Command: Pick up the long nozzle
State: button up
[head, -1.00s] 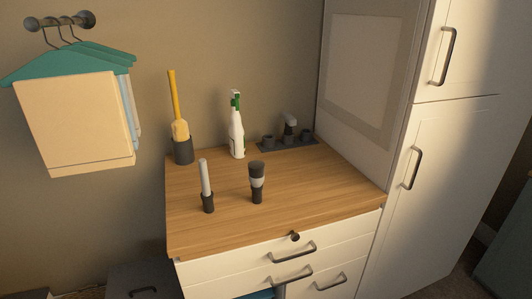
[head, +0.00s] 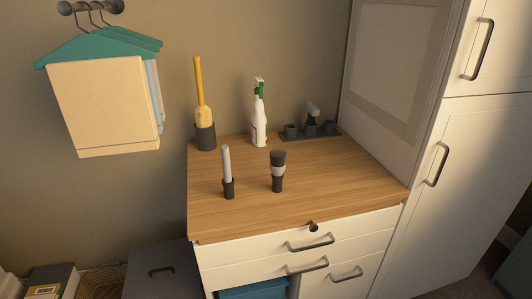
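A long, slim light-grey tube with a dark base, which looks like the long nozzle (head: 226,166), stands upright on the front left part of the wooden cabinet top (head: 320,195). To its right, and apart from it, a shorter dark piece with a pale band and a wide dark top (head: 278,171) stands upright. My gripper is not in view.
Behind stand a yellow-handled brush in a dark holder (head: 205,137), a white and green spray bottle (head: 259,120) and a dark rack (head: 310,134). A tall white cabinet (head: 400,200) bounds the right.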

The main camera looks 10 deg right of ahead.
aim_at(228, 182)
jog(key=i+l+z, duration=0.1)
jog(key=i+z, duration=0.15)
jog(key=i, duration=0.2)
jog(key=i+z, duration=0.3)
jog(key=i, duration=0.15)
